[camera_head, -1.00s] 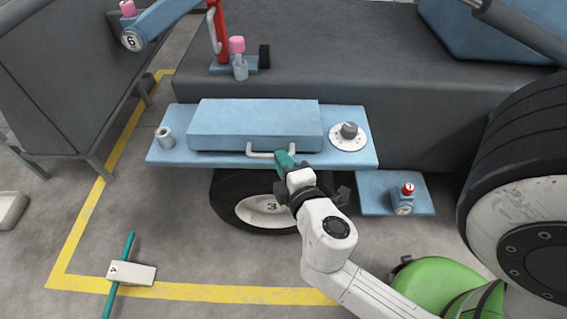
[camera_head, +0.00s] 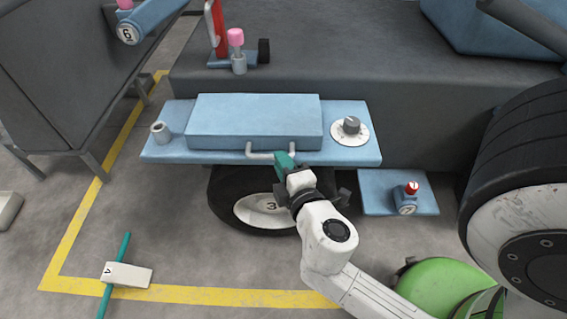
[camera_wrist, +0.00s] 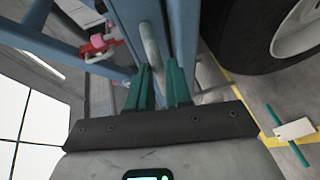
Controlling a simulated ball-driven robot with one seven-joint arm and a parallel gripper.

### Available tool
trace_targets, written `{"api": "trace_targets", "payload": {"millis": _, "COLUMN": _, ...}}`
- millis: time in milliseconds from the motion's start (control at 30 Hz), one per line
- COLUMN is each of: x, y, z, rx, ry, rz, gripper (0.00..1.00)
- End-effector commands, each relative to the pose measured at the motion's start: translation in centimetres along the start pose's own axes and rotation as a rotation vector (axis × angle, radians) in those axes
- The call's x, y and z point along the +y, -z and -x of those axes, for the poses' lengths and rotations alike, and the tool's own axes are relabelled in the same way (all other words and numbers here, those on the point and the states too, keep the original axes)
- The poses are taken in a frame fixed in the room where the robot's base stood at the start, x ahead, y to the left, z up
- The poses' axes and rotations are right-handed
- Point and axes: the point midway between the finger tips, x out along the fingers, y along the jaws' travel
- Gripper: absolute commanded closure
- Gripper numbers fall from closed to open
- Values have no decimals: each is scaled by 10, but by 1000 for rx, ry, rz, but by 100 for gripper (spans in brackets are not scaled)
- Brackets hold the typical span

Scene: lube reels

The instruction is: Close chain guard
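The chain guard looks to be the light blue box-like cover (camera_head: 254,115) with a pale bar handle (camera_head: 262,155) along its front edge. It lies flat on the light blue shelf (camera_head: 350,155) in the head view. My gripper (camera_head: 284,160), with teal fingers, is at the right part of the handle. In the wrist view the gripper (camera_wrist: 161,72) has its two fingers apart, with the handle (camera_wrist: 150,45) close at their tips. I cannot tell whether the fingers touch the handle.
A dial (camera_head: 351,128) and a small grey cup (camera_head: 161,132) sit on the shelf's ends. A wheel marked 3 (camera_head: 255,210) is below. A lower shelf (camera_head: 375,195) holds a red-topped part marked 7 (camera_head: 407,198). A large tyre (camera_head: 525,150) stands right.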

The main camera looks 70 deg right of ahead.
Motion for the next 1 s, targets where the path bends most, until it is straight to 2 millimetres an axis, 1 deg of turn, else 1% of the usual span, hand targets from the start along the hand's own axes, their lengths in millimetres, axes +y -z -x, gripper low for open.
{"api": "trace_targets", "payload": {"millis": 33, "x": -17, "y": -5, "z": -1, "rx": -12, "ry": 32, "rz": 0, "gripper": 80}}
{"api": "trace_targets", "payload": {"millis": 200, "x": -16, "y": -5, "z": -1, "rx": -11, "ry": 31, "rz": 1, "gripper": 64}}
{"api": "trace_targets", "payload": {"millis": 267, "x": -16, "y": -4, "z": -1, "rx": -11, "ry": 31, "rz": 1, "gripper": 60}}
{"api": "trace_targets", "payload": {"millis": 467, "x": -15, "y": -4, "z": -1, "rx": -9, "ry": 29, "rz": 1, "gripper": 60}}
{"api": "trace_targets", "payload": {"millis": 567, "x": -14, "y": -4, "z": 2, "rx": -8, "ry": 29, "rz": 2, "gripper": 60}}
{"api": "trace_targets", "payload": {"millis": 667, "x": -15, "y": -4, "z": 12, "rx": -8, "ry": 30, "rz": 4, "gripper": 60}}
{"api": "trace_targets", "payload": {"millis": 767, "x": -14, "y": -4, "z": 27, "rx": -7, "ry": 31, "rz": 4, "gripper": 60}}
{"api": "trace_targets", "payload": {"millis": 1000, "x": -13, "y": -3, "z": 70, "rx": -6, "ry": 28, "rz": 4, "gripper": 60}}
